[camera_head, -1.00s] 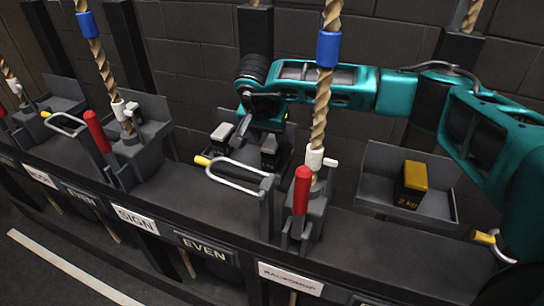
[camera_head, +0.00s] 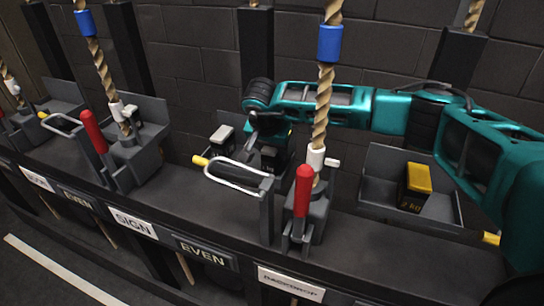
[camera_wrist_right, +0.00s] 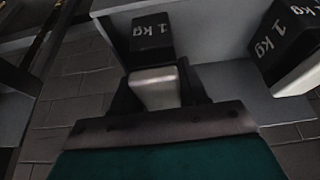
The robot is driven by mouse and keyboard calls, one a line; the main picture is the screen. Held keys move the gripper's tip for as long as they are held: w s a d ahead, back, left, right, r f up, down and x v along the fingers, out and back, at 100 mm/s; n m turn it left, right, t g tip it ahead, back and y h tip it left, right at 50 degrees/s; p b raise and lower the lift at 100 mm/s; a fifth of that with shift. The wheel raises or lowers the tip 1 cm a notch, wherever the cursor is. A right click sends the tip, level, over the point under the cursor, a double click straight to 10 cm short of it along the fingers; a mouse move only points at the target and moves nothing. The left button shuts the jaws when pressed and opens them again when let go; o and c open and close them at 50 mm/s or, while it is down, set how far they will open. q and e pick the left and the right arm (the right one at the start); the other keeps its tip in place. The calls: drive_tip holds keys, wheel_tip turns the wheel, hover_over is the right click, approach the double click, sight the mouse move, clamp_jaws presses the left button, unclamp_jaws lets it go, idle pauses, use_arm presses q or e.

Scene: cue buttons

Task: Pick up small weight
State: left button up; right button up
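Two small black 1 kg weights with silver-grey tops sit in the middle tray. The near one (camera_wrist_right: 155,75) lies straight ahead of my right gripper (camera_wrist_right: 157,90) in the right wrist view. Its silver top lies between the two spread fingers; whether they touch it I cannot tell. In the head view my right gripper (camera_head: 268,140) points down over this weight and mostly hides it. The other 1 kg weight (camera_wrist_right: 287,45) is to the right in the wrist view and left of the gripper in the head view (camera_head: 222,138). My left gripper is not in view.
A larger yellow-topped black weight (camera_head: 415,185) sits in the right tray (camera_head: 375,195). A U-shaped handle (camera_head: 235,175), a red lever (camera_head: 302,190) and a hanging rope (camera_head: 322,110) stand close in front of my right arm. A brick wall is behind.

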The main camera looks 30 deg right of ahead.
clamp_jaws()
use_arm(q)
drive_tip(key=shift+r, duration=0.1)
use_arm(e)
drive_tip(key=shift+w+r, duration=0.1)
drive_tip(key=shift+r, duration=0.05)
drive_tip(key=shift+r, duration=0.85)
use_arm(q)
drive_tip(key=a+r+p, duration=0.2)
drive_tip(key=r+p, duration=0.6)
drive_tip(key=p, duration=0.3)
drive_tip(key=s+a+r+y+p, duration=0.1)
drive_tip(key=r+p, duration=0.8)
drive_tip(key=p, duration=0.3)
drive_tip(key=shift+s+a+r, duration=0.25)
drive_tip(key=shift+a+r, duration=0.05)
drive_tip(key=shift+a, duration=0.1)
use_arm(e)
wheel_tip(320, 180, up, 44)
drive_tip(key=shift+f, duration=0.25)
